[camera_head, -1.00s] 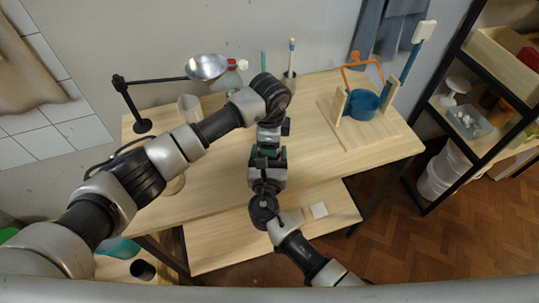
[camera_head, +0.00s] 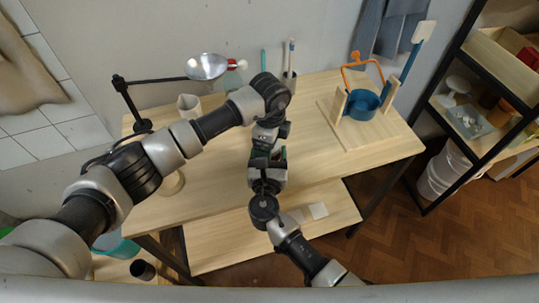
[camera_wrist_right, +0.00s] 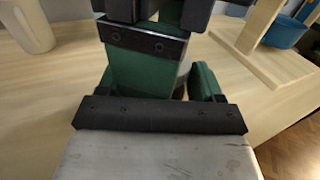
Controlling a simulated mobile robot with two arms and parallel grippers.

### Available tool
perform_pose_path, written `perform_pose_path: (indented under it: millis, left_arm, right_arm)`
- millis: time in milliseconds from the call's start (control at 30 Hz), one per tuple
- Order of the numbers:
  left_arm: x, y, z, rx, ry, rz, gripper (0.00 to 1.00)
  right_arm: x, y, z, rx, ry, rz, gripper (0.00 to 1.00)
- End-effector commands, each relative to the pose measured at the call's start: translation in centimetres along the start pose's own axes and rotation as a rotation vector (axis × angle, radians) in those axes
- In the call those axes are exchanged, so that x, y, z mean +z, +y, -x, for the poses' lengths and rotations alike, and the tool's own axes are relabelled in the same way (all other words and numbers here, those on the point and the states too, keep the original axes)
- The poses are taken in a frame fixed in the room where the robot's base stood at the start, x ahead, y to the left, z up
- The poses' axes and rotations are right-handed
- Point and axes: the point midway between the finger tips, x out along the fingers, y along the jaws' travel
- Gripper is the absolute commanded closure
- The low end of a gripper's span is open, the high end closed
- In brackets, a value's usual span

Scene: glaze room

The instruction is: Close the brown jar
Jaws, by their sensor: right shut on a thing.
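My two grippers meet over the middle of the table, one above the other. My right gripper (camera_head: 267,160) points away from me, with green-padded fingers in the right wrist view (camera_wrist_right: 186,82). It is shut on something. Only a small grey and brownish patch shows between the pads, so I cannot make out the brown jar or its lid clearly. My left gripper (camera_head: 267,143) comes down from above, close against the right one. Its dark parts show at the top of the right wrist view (camera_wrist_right: 165,10); its fingertips are hidden.
A pale cup (camera_head: 188,104) stands at the table's back left, below a lamp (camera_head: 207,66). A brush holder (camera_head: 289,82) stands at the back. A blue bowl (camera_head: 362,104) in a wooden stand is at the right. The table's front right is clear. Shelves (camera_head: 465,115) stand further right.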

Motion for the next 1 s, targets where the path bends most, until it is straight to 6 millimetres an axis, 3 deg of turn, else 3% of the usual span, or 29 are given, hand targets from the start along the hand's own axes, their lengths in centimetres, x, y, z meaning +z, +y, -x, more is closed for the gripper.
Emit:
perform_pose_path:
  millis: [233,533,767,900,1000]
  left_arm:
    - [0.0,0.0,0.6,0.001,0.000,0.000,0.16]
    - [0.0,0.0,4.2,0.002,-0.001,0.000,0.16]
    - [0.0,0.1,4.5,0.003,0.000,0.001,0.16]
    - [0.0,0.1,4.5,0.003,0.000,0.001,0.00]
    - [0.0,0.1,4.5,0.003,0.000,0.001,0.00]
  right_arm:
    - [0.0,0.0,0.0,-0.001,0.000,0.000,1.00]
    - [0.0,-0.1,0.0,-0.002,0.000,0.000,1.00]
    - [0.0,-0.1,0.0,-0.002,0.000,0.000,1.00]
    - [0.0,-0.1,0.0,-0.002,0.000,0.000,1.00]
    - [0.0,-0.1,0.0,-0.002,0.000,0.000,1.00]
